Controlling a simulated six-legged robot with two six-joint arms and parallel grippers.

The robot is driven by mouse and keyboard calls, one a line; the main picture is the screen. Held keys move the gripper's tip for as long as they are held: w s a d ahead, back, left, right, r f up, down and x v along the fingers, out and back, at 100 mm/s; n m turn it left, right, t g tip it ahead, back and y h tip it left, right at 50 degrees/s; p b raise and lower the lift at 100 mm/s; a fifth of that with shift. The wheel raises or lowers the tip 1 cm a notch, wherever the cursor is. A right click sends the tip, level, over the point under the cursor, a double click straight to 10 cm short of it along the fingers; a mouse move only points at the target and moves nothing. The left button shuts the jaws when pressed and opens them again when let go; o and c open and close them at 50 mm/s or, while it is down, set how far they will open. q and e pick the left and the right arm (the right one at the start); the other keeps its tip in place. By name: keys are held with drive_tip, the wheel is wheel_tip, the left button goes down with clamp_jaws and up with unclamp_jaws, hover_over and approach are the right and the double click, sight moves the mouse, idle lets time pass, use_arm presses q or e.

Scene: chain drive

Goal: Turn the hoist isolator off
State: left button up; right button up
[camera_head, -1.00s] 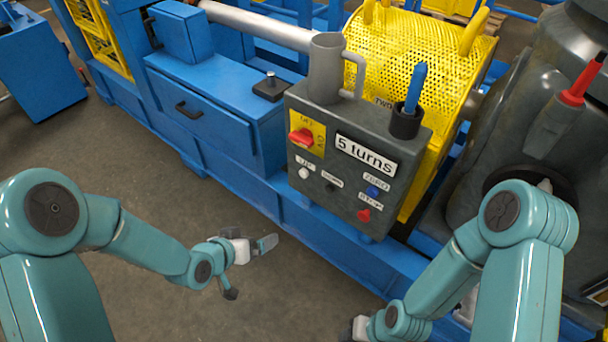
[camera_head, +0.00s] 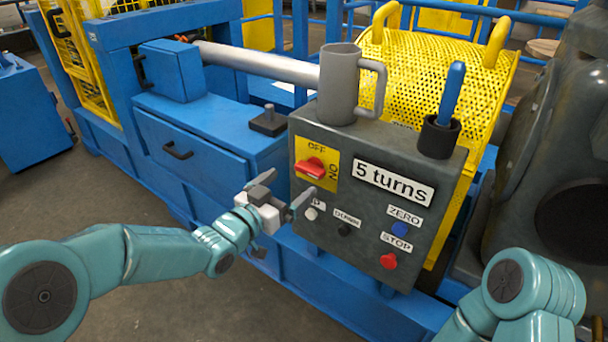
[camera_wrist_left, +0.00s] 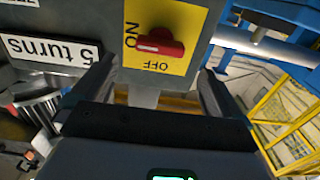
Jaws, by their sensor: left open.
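The hoist isolator is a red rotary handle (camera_head: 311,167) on a yellow plate (camera_head: 328,157) marked OFF at the top and ON at the right, on a grey control box (camera_head: 365,245). The handle lies roughly horizontal, its end toward ON. In the left wrist view the handle (camera_wrist_left: 160,42) appears upside down, ahead of my jaws. My left gripper (camera_head: 281,196) is open and empty, just left of and below the plate, apart from the handle. My right arm shows at the lower right; its gripper is out of view.
A grey mug (camera_head: 339,85) stands on the box, beside a black cup (camera_head: 438,136) holding a blue-handled tool (camera_head: 452,92). Below are a white button (camera_head: 311,213), a black one (camera_head: 344,229), a blue one (camera_head: 400,229) and a red STOP button (camera_head: 388,261). A blue drawer cabinet (camera_head: 190,150) stands left.

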sight(306, 171)
use_arm(q)
drive_tip(key=x, duration=0.6)
drive_tip(key=shift+w+d, duration=0.25)
drive_tip(key=c, duration=1)
